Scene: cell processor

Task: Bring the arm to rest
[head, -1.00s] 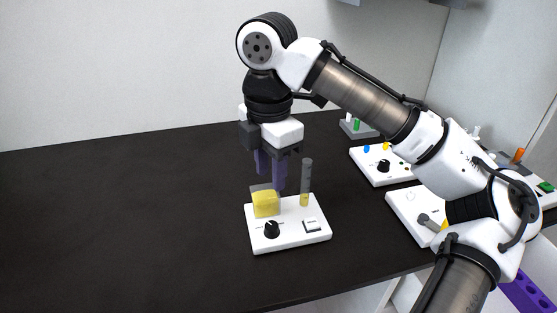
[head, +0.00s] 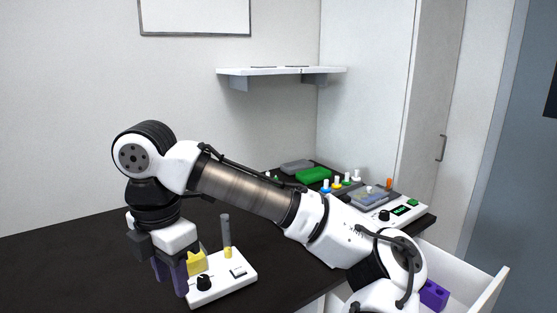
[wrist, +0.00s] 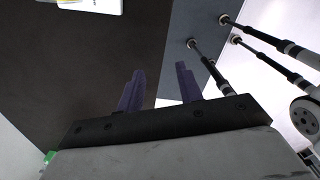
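My gripper (head: 171,282) hangs downward at the lower left of the head view, in front of and to the left of a small white device (head: 228,287). Its two purple fingers stand apart. In the wrist view the fingers (wrist: 160,72) also show a clear gap with nothing between them. The device carries a yellow block (head: 197,263), a black knob (head: 204,283) and an upright grey tube (head: 226,230). My gripper partly hides the device's left side. Whether the fingers touch the device I cannot tell.
The dark bench (head: 60,260) is clear on the left. More devices, with a green block (head: 313,174) and coloured knobs, stand behind my arm. An open white drawer (head: 462,290) holds a purple rack (head: 433,295). A shelf (head: 282,71) hangs on the wall.

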